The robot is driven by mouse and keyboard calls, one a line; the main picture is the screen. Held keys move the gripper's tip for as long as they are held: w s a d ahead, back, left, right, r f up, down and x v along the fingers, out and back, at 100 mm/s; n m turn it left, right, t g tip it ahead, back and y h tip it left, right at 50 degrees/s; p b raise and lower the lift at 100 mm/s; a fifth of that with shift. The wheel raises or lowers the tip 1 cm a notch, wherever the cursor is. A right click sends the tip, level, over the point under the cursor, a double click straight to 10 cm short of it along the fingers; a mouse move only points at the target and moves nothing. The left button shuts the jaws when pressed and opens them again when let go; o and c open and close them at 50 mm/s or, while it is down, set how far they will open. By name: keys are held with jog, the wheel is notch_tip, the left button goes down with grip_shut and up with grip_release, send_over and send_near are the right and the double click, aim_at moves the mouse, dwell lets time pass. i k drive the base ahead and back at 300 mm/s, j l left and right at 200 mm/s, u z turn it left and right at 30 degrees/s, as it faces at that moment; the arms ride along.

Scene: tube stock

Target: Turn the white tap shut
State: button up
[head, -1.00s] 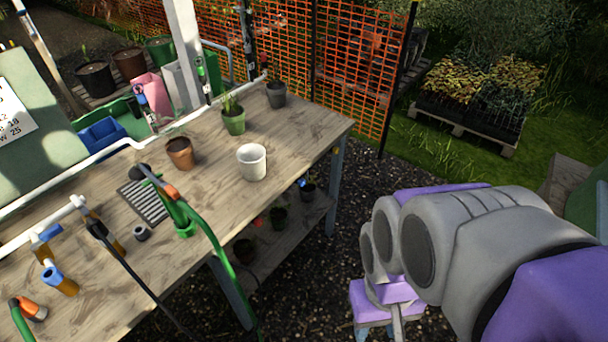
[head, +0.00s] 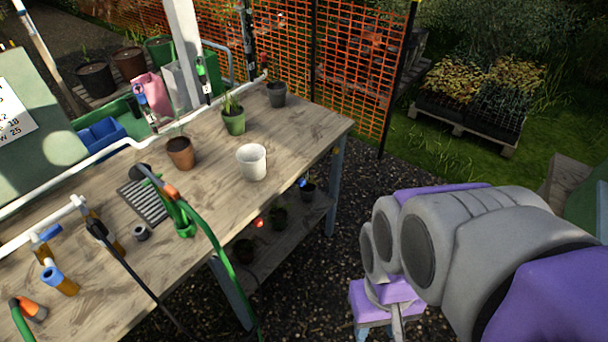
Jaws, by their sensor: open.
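I cannot pick out a white tap for certain. A white pipe (head: 42,224) runs over the left of the bench, with brass and blue fittings (head: 60,280) below it. Another white pipe (head: 95,158) runs along the back of the bench, with upright fittings in green and black (head: 203,78) and in blue and red (head: 142,97) near it. My gripper (head: 385,328) is at the lower right, in front of the bench over the gravel, well apart from the pipes. It is open and partly cut off by the bottom edge; I see nothing in it.
The wooden bench (head: 300,128) holds a white pot (head: 252,163), a brown pot (head: 180,153), a green pot (head: 233,121) and a grey pot (head: 276,95). A green hose (head: 222,262) hangs over its front edge. An orange mesh fence (head: 345,70) stands behind.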

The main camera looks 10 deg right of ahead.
aim_at(77, 201)
jog(key=u, duration=1.6)
